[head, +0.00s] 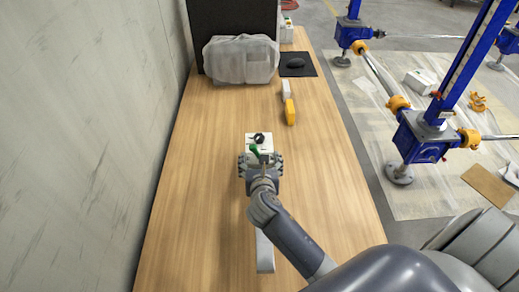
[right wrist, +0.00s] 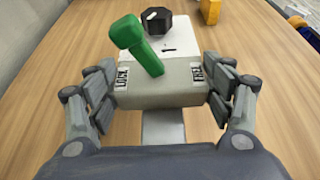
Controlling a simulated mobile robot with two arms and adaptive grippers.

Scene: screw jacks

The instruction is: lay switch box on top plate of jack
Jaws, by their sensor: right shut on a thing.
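The switch box (head: 258,142) is a pale box with a black knob and a green lever, above the middle of the wooden table in the head view. In the right wrist view the box (right wrist: 160,92) shows the lever and labels "LOCK" and "FREE". My right gripper (head: 261,165) is shut on its two sides; the fingers also show in the right wrist view (right wrist: 160,88). I cannot tell whether the box touches the table. Blue jacks (head: 425,140) with orange fittings stand at right; I cannot make out a top plate. My left gripper is not in view.
On the table (head: 200,190) are a wrapped grey bundle (head: 240,60), a mouse pad (head: 297,64), and a yellow-and-white item (head: 289,108). A grey bar (head: 264,252) lies near the front. A wall stands left.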

